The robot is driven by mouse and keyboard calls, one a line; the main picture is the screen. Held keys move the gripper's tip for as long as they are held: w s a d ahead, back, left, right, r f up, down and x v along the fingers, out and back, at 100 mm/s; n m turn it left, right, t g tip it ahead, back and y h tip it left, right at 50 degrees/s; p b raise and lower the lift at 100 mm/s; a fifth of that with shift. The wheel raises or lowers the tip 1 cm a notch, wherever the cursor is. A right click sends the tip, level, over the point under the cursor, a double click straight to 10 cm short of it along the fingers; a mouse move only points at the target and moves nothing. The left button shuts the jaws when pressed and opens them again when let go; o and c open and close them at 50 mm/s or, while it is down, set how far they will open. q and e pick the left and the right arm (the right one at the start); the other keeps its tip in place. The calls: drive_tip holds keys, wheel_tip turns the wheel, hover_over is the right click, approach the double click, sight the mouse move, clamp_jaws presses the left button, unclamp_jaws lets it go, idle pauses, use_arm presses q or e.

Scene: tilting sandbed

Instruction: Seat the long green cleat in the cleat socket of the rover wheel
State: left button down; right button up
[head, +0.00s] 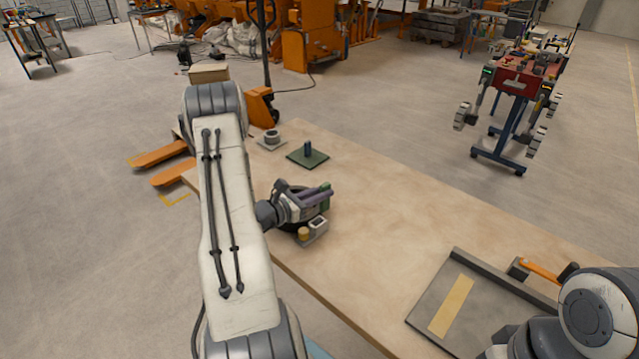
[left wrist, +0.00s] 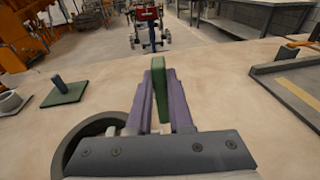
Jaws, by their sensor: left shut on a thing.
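My left gripper (head: 322,193) has purple fingers and is shut on the long green cleat (head: 325,204). In the left wrist view the cleat (left wrist: 179,105) stands out between the fingers (left wrist: 158,95), pointing away from the wrist. The rover wheel (left wrist: 88,132) shows there as a dark ring at lower left, partly hidden by the gripper body. In the head view the dark wheel (head: 284,190) lies beneath and behind the gripper, mostly hidden. I cannot make out the cleat socket or whether the cleat touches the wheel. My right arm enters at lower right; its gripper is not visible.
A green plate (head: 318,159) with a blue upright peg and a grey ring on a plate (head: 271,144) stand at the table's far end. A grey tray (head: 432,312) lies right. The table middle is clear.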

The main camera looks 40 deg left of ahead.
use_arm(q)
drive_tip(key=shift+a+r+n+y, duration=0.25)
drive_tip(key=shift+a+n+y, duration=0.35)
drive_tip(key=shift+a, duration=0.55)
drive_tip(key=shift+s+r, duration=0.1)
wheel_tip(320, 180, down, 6)
drive_tip(key=b, duration=0.5)
drive_tip(key=shift+r, duration=0.1)
drive_tip(key=shift+b, duration=0.3)
idle(0.9)
drive_tip(key=shift+f+b, duration=2)
drive_tip(key=shift+f, duration=0.3)
drive_tip(key=c, duration=0.7)
unclamp_jaws()
drive_tip(key=shift+c, duration=0.2)
